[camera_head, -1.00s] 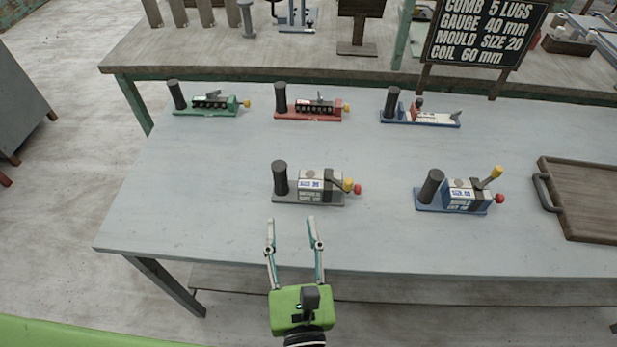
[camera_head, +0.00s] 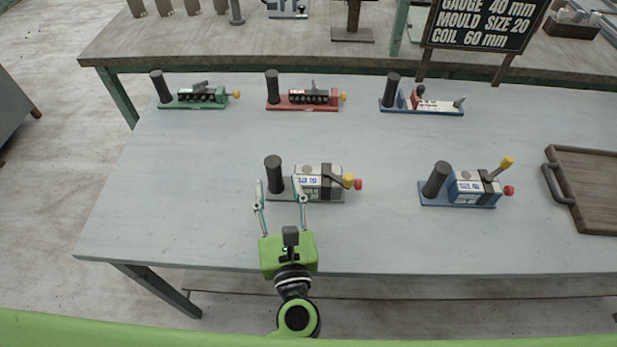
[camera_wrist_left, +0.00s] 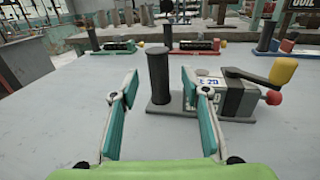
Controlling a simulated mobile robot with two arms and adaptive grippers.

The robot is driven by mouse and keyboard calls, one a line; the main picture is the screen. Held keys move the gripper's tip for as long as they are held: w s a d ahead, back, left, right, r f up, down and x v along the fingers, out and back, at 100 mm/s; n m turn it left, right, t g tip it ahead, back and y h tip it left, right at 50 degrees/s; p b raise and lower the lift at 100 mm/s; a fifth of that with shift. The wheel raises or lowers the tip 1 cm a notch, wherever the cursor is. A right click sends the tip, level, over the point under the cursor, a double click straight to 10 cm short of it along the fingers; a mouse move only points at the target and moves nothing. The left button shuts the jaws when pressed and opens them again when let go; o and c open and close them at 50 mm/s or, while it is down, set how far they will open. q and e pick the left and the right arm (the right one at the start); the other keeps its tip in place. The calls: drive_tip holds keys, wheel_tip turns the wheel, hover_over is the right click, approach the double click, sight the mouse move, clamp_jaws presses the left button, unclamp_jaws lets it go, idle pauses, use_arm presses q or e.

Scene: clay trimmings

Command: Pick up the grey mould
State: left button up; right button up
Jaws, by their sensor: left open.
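The grey mould (camera_head: 316,184) stands upright on the table, with a grey base, a dark upright post (camera_head: 274,175), a boxy body, a yellow-knobbed lever and a red knob. In the left wrist view the mould's body (camera_wrist_left: 238,100) is right of centre, partly behind my right finger. Its post (camera_wrist_left: 158,75) shows between my fingers, beyond the tips. My left gripper (camera_head: 281,188) is open and empty at the near side of the mould. In the left wrist view the gripper (camera_wrist_left: 160,88) has its fingers spread, with the right one overlapping the body's label. My right gripper is not in view.
A blue mould (camera_head: 472,188) stands to the right, with a wooden tray (camera_head: 592,158) beyond it. A green tool (camera_head: 200,96), a red tool (camera_head: 308,98) and a blue-based tool (camera_head: 430,104) line the back. A sign (camera_head: 482,25) stands behind. The table's left side is clear.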

sight(275, 173)
use_arm(q)
drive_tip(key=shift+w+a+r+p, duration=0.2)
drive_tip(key=shift+w+r+p, duration=0.1)
drive_tip(key=shift+w, duration=0.25)
drive_tip(key=p+x, duration=0.1)
drive_tip(key=x, duration=0.2)
drive_tip(key=shift+w+a+r, duration=0.1)
drive_tip(key=shift+w, duration=0.2)
drive_tip(key=shift+w+a+p, duration=0.1)
drive_tip(key=shift+w+p, duration=0.2)
drive_tip(key=shift+w, duration=0.15)
drive_tip(key=shift+s, duration=0.1)
clamp_jaws()
